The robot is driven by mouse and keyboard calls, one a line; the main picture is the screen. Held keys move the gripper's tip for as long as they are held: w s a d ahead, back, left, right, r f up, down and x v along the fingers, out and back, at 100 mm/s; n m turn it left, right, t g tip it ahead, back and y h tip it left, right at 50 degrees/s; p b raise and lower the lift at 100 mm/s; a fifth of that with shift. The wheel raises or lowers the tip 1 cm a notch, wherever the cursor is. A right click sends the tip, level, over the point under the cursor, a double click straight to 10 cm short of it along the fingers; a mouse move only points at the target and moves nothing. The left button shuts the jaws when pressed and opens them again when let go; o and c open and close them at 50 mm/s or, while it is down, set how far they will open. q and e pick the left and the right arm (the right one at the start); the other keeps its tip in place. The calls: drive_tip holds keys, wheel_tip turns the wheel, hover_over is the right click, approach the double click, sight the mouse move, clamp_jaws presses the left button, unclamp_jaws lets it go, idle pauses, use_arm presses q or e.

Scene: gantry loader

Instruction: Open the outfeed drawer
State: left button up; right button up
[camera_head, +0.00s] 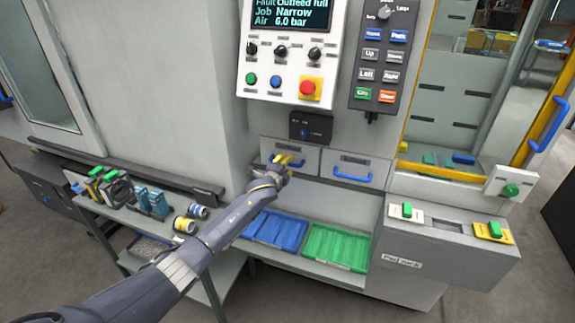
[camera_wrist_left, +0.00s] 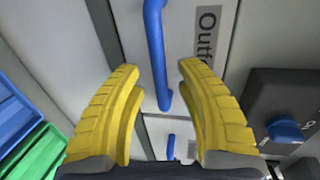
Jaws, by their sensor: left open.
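The outfeed drawer (camera_head: 308,153) is the left of two grey drawers under the control panel. Its face, with a label starting "Outf" (camera_wrist_left: 207,35), fills the upper middle of the left wrist view. Its blue bar handle (camera_wrist_left: 155,50) runs between my yellow fingertips there, with a gap showing on both sides. My left gripper (camera_head: 288,160) is open in front of this drawer and hides most of the handle in the head view. It also shows in the left wrist view (camera_wrist_left: 160,68). The drawer looks shut. My right gripper is not in view.
The right drawer (camera_head: 360,160) has a blue handle (camera_head: 352,178). A small black box with a blue knob (camera_head: 311,127) sits just above the drawers. Blue (camera_head: 275,231) and green (camera_head: 337,247) trays lie below. A ledge with green buttons (camera_head: 437,239) stands right.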

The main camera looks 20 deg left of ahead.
use_arm(q)
drive_tip(key=shift+w, duration=0.5)
drive_tip(key=shift+c, duration=0.5)
clamp_jaws()
